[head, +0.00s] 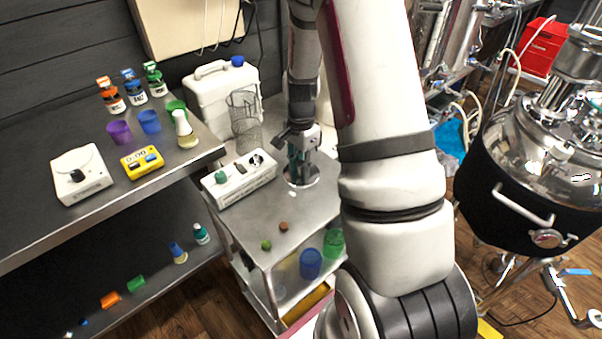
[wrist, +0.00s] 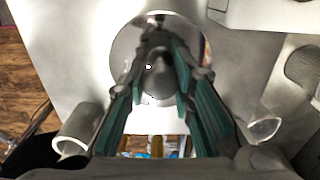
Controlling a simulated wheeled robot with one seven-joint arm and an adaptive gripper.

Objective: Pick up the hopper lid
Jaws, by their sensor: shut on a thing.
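The hopper lid appears as a round, shiny metal disc (head: 309,181) at the top of the small steel cart, below my gripper (head: 301,160). In the wrist view the lid (wrist: 124,45) lies at the fingertips of my gripper (wrist: 161,52). My gripper points down and is shut on the lid's middle part, apparently a knob, which the fingers partly hide. Whether the lid touches the surface below cannot be told.
A white control box (head: 240,180) and a wire basket (head: 246,137) stand left of my gripper on the cart (head: 305,222). Two small round pieces, green (head: 266,245) and brown (head: 284,226), lie at its front. A steel kettle (head: 540,170) stands right.

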